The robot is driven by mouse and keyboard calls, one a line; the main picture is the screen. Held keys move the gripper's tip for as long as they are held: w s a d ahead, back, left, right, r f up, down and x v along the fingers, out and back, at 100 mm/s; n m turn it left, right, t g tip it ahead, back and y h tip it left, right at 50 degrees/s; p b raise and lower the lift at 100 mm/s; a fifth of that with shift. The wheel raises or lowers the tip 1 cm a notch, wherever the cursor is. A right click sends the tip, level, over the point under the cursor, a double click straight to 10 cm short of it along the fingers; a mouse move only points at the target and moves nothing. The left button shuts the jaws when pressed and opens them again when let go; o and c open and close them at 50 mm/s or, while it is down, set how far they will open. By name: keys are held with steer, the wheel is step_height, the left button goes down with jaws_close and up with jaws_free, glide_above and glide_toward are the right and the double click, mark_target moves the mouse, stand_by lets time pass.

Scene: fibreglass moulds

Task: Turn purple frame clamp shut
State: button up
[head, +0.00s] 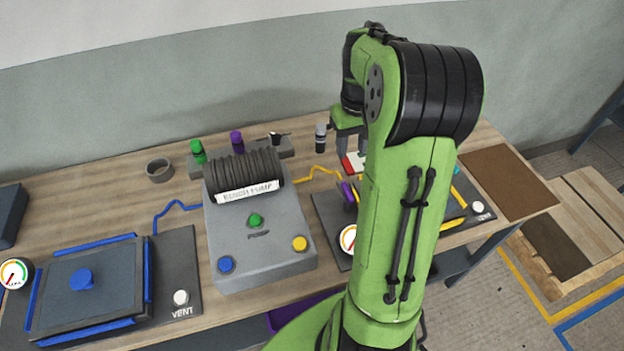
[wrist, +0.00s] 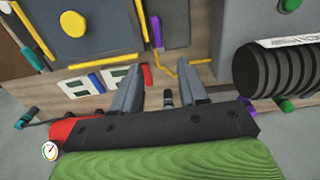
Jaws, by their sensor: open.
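The purple frame clamp (head: 347,191) is at the left end of the dark mould with the yellow frame, partly hidden by my arm in the head view. In the wrist view the purple clamp (wrist: 156,31) is a short bar beside a yellow frame strip (wrist: 142,24) on the pump side of the mould. I cannot tell its exact turn. My gripper (head: 351,150) is above the back of the bench, apart from the clamp. In the wrist view my gripper (wrist: 163,80) has its two fingers spread, with nothing held between them.
The grey bench pump (head: 262,240) stands left of this mould, with bottles behind it. Another mould with a blue frame (head: 85,285) lies at the far left. A yellow hose (wrist: 190,73) runs on the bench.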

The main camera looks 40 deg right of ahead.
mark_target(348, 191)
steer(key=f, duration=0.5)
steer(key=f+b, duration=0.1)
steer(key=f, duration=0.4)
steer(key=d+f+b, duration=0.1)
steer(key=f, duration=0.5)
steer(key=shift+s+f, duration=0.1)
steer(key=shift+s, duration=0.1)
steer(key=shift+c, duration=0.3)
jaws_close()
